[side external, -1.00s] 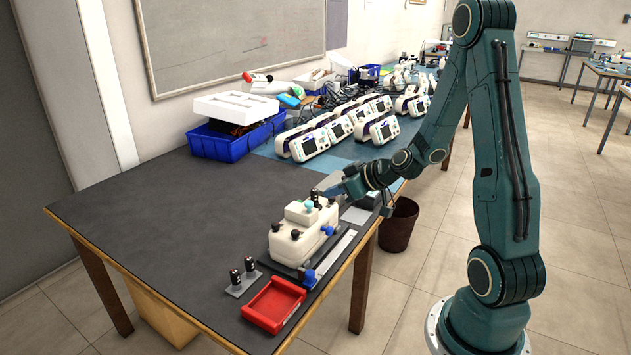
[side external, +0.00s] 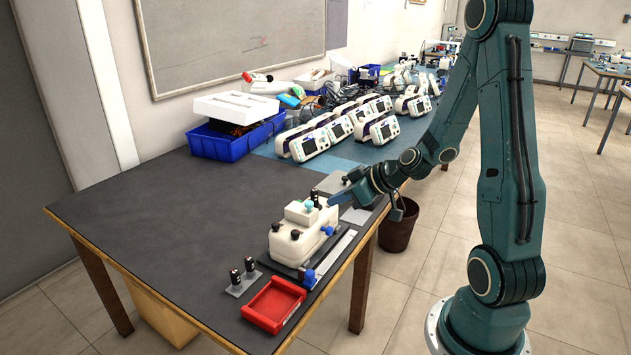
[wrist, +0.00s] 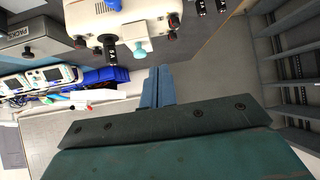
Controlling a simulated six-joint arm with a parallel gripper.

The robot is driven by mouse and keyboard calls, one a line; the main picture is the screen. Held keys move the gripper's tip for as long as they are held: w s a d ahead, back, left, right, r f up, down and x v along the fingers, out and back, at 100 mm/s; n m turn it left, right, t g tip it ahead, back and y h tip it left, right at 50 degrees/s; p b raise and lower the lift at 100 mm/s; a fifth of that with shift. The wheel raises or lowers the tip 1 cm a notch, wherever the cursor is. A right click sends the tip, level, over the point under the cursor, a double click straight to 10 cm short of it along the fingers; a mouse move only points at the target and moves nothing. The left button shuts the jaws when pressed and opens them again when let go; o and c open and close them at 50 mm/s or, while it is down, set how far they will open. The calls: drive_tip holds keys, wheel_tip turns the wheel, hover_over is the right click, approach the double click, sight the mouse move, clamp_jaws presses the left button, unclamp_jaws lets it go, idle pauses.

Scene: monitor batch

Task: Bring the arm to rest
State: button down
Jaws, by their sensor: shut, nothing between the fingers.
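My gripper (side external: 337,199) is just above and to the right of the white device (side external: 298,236) on the table's front part, apart from it as far as I can tell. In the wrist view my gripper (wrist: 158,76) shows as two blue fingers shut together, with nothing between them. The white device also shows at the top of the wrist view (wrist: 93,19), with dark knobs and a pale blue knob (wrist: 139,50).
A red tray (side external: 273,306) and two black cylinders on a grey plate (side external: 242,287) sit at the table's near end. A blue bin (side external: 208,145) and several monitors (side external: 310,145) stand farther back. The table's left middle (side external: 180,215) is clear.

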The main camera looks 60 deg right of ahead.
drive_tip(key=s+a+r+n+g, duration=0.2)
drive_tip(key=s+a+r+g, duration=0.15)
drive_tip(key=a+r, duration=0.55)
drive_tip(key=s+a+r+m, duration=0.1)
drive_tip(key=s+a+r, duration=0.2)
drive_tip(key=s, duration=0.4)
drive_tip(key=s+a+r+m+g+h, duration=0.1)
drive_tip(key=s+a+r+m, duration=0.1)
drive_tip(key=s, duration=0.5)
drive_tip(key=shift+a+r, duration=0.55)
drive_tip(key=shift+a, duration=0.1)
drive_tip(key=shift+w, duration=0.1)
